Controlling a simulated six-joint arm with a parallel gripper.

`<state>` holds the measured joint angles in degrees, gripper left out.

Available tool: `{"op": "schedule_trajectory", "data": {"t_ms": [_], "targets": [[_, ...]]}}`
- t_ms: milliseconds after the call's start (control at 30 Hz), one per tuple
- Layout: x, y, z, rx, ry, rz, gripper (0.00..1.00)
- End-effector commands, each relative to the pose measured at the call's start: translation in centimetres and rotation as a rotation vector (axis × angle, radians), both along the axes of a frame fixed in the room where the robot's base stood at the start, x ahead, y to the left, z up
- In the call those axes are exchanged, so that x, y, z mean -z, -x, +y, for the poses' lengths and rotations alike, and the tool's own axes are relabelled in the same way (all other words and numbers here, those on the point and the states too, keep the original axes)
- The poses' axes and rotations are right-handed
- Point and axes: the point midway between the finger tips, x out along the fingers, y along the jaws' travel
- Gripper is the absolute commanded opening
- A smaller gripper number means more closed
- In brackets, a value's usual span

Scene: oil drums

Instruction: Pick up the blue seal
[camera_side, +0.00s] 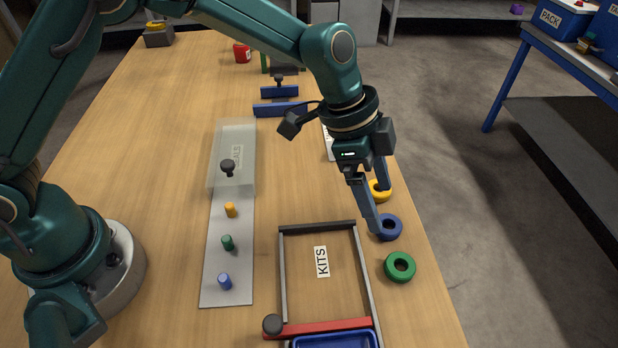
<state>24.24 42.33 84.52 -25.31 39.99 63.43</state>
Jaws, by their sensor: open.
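The blue seal (389,228) is a thick ring lying flat near the right edge of the wooden table. It is the middle one of a row of three rings. My gripper (382,210) is above the row, pointing down, with its two fingers apart and nothing seen between them. The nearer fingertip overlaps the left rim of the blue seal in the picture; I cannot tell whether it touches. The farther finger is over the yellow ring (381,191) and hides part of it.
A green ring (400,267) lies just in front of the blue seal. To the left is a KITS frame (284,275) with a red bar (325,329) and blue tray (335,341). A grey plate (211,290) holds three pegs, with a clear cover (238,130) behind.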

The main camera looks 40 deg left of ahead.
Motion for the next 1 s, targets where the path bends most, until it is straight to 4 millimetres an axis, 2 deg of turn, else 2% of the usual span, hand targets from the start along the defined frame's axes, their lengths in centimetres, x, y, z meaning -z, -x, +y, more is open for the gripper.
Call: {"op": "schedule_trajectory", "data": {"t_ms": [300,433,700,867,900,933,1000], "targets": [[3.4,-0.5,-1.3,0.000,-0.001,-0.001,0.86],[4.1,-0.6,-1.6,-0.001,-0.001,-0.003,0.86],[4.2,-0.6,-1.6,-0.002,0.000,-0.004,0.86],[4.2,-0.6,-1.6,-0.002,0.000,-0.004,0.25],[4.2,-0.6,-1.6,-0.002,0.000,-0.004,0.09],[4.2,-0.6,-1.6,-0.002,0.000,-0.004,0.00],[4.2,-0.6,-1.6,-0.002,0.000,-0.004,0.00]]}}
